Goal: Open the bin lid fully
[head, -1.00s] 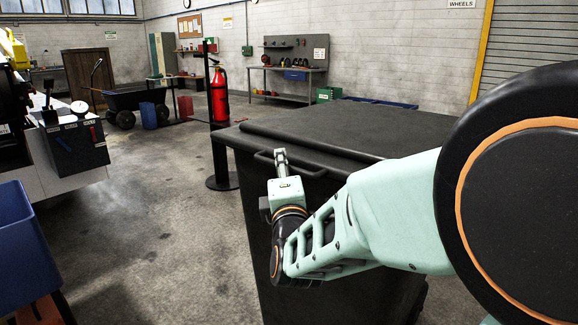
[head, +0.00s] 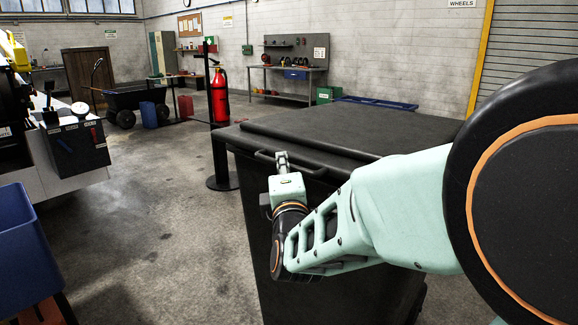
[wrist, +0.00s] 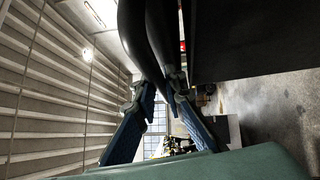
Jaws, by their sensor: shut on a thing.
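The black bin (head: 330,250) stands in front of me in the head view. Its dark flat lid (head: 360,125) lies down on it, with no gap that I can make out. A bar handle (head: 318,172) runs along the lid's front edge. My gripper (head: 283,160) is at the left part of this handle and is shut on it. In the wrist view my two fingers (wrist: 160,95) close in around the dark, curved handle (wrist: 140,30). The exact contact is dark and hard to see. My forearm hides part of the bin's front.
A red fire extinguisher (head: 219,95) on a dark post stands behind the bin to the left. The floor (head: 160,220) between is clear.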

